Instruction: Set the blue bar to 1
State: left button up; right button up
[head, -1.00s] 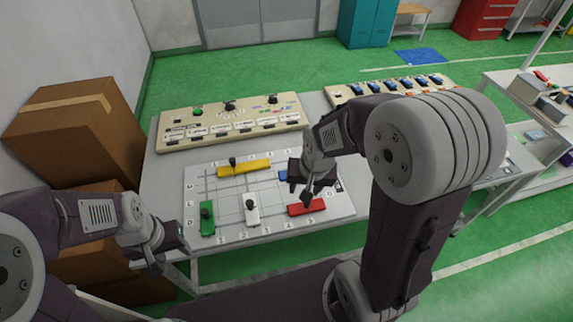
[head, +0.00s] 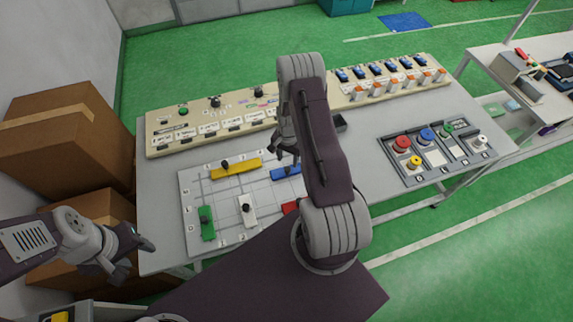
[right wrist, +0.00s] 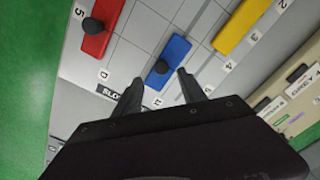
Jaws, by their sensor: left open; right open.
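The blue bar (head: 285,172) lies on the white grid board (head: 225,200), partly hidden by my right arm in the head view. In the right wrist view the blue bar (right wrist: 168,62) shows with a dark knob near its lower end. My right gripper (right wrist: 160,88) is open, its fingertips close around the sides of that knob; whether they touch is unclear. My right gripper also shows in the head view (head: 283,153). My left gripper (head: 140,258) is open and empty, left of the table's front edge.
The board also bears a yellow bar (head: 237,169), a green bar (head: 207,223), a white bar (head: 246,211) and a red bar (head: 290,208). A beige switch panel (head: 165,138) stands behind it. A button panel (head: 400,181) lies to the right.

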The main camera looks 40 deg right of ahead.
aim_at(288, 168)
jog(key=f, duration=0.3)
jog(key=f+p, duration=0.1)
jog(key=f, duration=0.2)
jog(key=shift+w+d, duration=0.15)
jog(key=shift+w, duration=0.05)
jog(key=shift+s+f, duration=0.1)
jog(key=shift+f, duration=0.2)
grip_shut()
dwell(0.8)
